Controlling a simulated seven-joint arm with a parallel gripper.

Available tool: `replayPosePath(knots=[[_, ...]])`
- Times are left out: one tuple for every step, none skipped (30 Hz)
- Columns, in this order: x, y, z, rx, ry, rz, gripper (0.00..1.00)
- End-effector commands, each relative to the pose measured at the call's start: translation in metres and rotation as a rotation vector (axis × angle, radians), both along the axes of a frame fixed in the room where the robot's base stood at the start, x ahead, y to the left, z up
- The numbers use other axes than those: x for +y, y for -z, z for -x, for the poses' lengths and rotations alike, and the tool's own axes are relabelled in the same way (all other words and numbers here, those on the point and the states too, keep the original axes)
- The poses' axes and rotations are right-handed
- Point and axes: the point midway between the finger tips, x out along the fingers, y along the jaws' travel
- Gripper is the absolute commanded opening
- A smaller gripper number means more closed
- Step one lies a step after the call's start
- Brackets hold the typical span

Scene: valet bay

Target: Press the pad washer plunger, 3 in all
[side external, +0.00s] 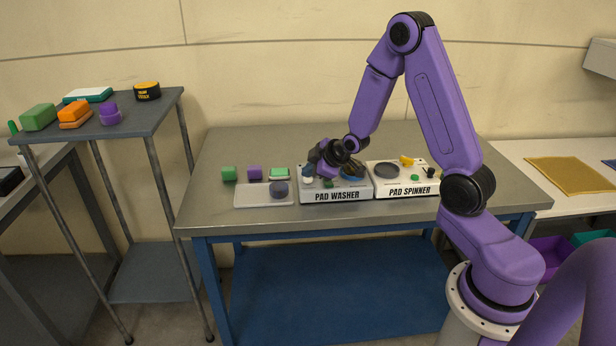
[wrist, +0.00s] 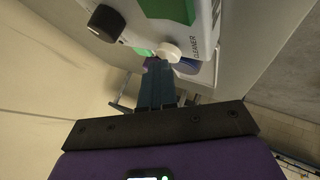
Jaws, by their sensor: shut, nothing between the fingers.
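The pad washer (side external: 336,195) is a white box with a black label, standing on the grey table. A small white round knob, which looks like the plunger (side external: 307,181), is at its left end. My gripper (side external: 307,172) is over that end, with its blue fingers shut and empty just above the knob. In the wrist view the shut fingers (wrist: 160,64) reach the white knob (wrist: 168,51); I cannot tell whether they touch it. My wrist hides part of the washer top.
The pad spinner (side external: 408,190) stands against the washer's right side. The table front (side external: 220,222) is clear. A side stand (side external: 140,122) holds more pads.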

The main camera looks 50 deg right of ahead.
Motion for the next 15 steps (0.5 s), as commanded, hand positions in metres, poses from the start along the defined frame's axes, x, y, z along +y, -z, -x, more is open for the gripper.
replayPosePath(knots=[[0.0, -0.001, 0.001, 0.003, 0.001, -0.001, 0.0], [0.0, -0.003, 0.001, 0.003, 0.001, -0.001, 0.0], [0.0, -0.005, 0.001, 0.003, 0.001, -0.001, 0.0], [0.0, -0.006, 0.001, 0.003, 0.001, -0.001, 0.0], [0.0, -0.008, 0.001, 0.003, 0.001, -0.001, 0.0], [0.0, -0.01, 0.001, 0.002, 0.0, -0.001, 0.0], [0.0, -0.012, 0.001, 0.002, -0.001, -0.001, 0.0], [0.0, -0.013, 0.001, 0.002, -0.001, -0.001, 0.0], [0.0, -0.015, 0.001, 0.001, 0.0, 0.0, 0.0], [0.0, -0.017, 0.001, 0.001, 0.0, 0.0, 0.0], [0.0, -0.018, 0.001, 0.001, 0.0, 0.0, 0.0], [0.0, -0.019, 0.001, 0.001, 0.0, 0.0, 0.0], [0.0, -0.019, 0.001, 0.001, 0.0, 0.0, 0.0], [0.0, -0.02, 0.001, 0.001, 0.0, 0.0, 0.0], [0.0, -0.02, 0.001, 0.002, 0.001, 0.0, 0.0]])
